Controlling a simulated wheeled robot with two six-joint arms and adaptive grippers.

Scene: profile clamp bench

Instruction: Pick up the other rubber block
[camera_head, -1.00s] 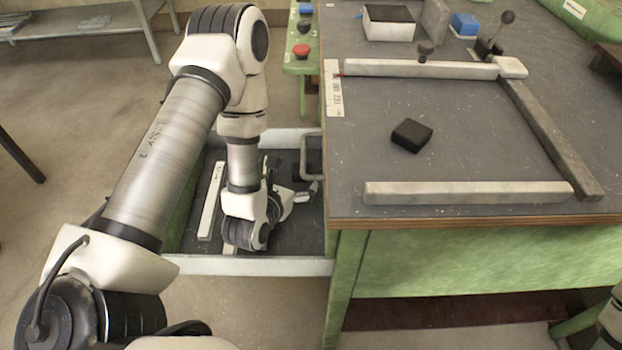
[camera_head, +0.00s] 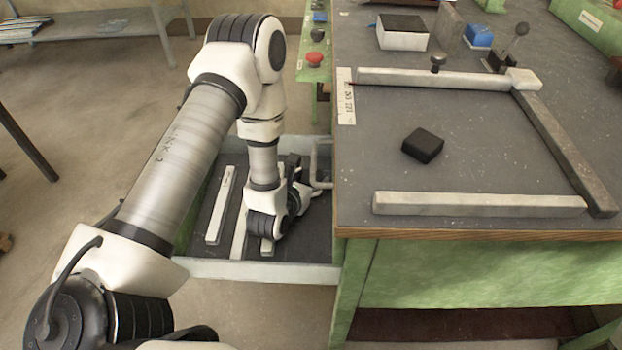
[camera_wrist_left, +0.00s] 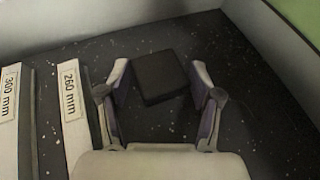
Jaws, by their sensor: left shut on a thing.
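One black rubber block (camera_head: 422,146) lies on the grey bench top inside the frame of profiles. The other black rubber block (camera_wrist_left: 164,72) is between the two fingers of my left gripper (camera_wrist_left: 160,82), low in the open drawer. The gripper is shut on this block, with one finger at each side. In the head view my left arm reaches down into the drawer (camera_head: 240,272), and its wrist hides much of the gripper. My right gripper is out of view.
Light profiles labelled 300 mm (camera_wrist_left: 12,115) and 260 mm (camera_wrist_left: 74,105) lie left of the gripper in the drawer. The drawer wall is close behind and to the right. The bench edge (camera_head: 470,236) stands right of the drawer. A metal handle (camera_head: 322,165) is beside it.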

